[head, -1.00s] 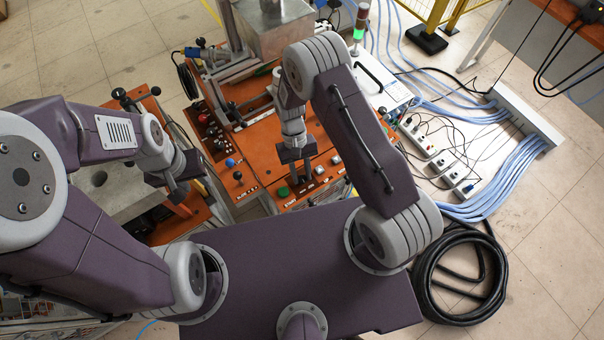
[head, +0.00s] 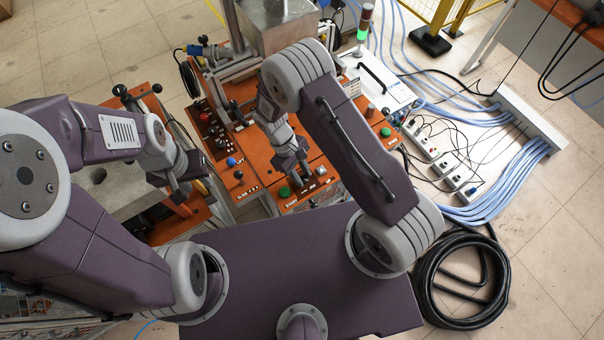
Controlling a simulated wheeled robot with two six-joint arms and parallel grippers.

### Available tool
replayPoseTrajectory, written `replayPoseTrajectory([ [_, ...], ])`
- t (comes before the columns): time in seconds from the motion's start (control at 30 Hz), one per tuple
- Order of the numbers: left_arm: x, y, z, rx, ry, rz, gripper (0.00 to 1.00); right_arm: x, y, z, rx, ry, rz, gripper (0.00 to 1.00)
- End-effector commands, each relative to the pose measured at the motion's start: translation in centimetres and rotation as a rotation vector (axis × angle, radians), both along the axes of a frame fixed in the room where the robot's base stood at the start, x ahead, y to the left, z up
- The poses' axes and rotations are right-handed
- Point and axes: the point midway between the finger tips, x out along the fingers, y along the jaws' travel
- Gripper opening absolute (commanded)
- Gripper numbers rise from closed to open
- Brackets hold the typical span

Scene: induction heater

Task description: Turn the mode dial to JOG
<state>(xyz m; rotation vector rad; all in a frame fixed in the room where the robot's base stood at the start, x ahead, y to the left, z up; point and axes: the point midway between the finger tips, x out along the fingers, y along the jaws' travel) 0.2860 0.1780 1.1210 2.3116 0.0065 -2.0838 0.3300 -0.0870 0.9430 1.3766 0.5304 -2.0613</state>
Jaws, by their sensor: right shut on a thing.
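The orange control panel (head: 322,166) is in the middle of the head view, with a green START button (head: 285,192) at its front edge. My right gripper (head: 299,174) points down at the panel just behind and right of that button. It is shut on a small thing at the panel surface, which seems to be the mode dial. The gripper hides the dial, so its pointer and the JOG mark cannot be read. My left gripper (head: 180,184) hangs at the left, away from the panel; its finger opening is unclear.
A blue knob (head: 231,162) and a black knob (head: 239,175) stand left of my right gripper. Another green button (head: 385,132) is on the panel's right part. A white box (head: 378,84) with a handle stands behind. Black hose (head: 430,285) lies coiled on the floor.

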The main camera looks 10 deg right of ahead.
Motion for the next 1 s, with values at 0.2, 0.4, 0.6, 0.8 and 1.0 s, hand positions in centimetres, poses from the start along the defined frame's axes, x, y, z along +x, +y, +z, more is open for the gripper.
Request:
replayPoseTrajectory([
  [0.2,0.0,0.0,0.0,0.000,0.000,0.000,0.36,0.2,0.1,0.1,0.003,-0.006,0.016,0.00],
  [0.4,0.0,0.0,0.0,0.000,0.000,0.000,0.36,0.2,0.1,0.1,0.003,-0.006,0.017,0.00],
  [0.6,0.0,0.0,0.0,0.000,0.000,0.000,0.36,0.1,0.1,0.1,0.003,-0.004,0.016,0.50],
  [0.8,0.0,0.0,0.0,0.000,0.000,0.000,0.36,0.1,0.0,0.0,0.001,-0.002,0.014,0.50],
  [1.0,0.0,0.0,-0.7,0.000,0.000,0.000,0.36,0.7,0.5,1.3,0.002,-0.006,0.015,0.50],
])
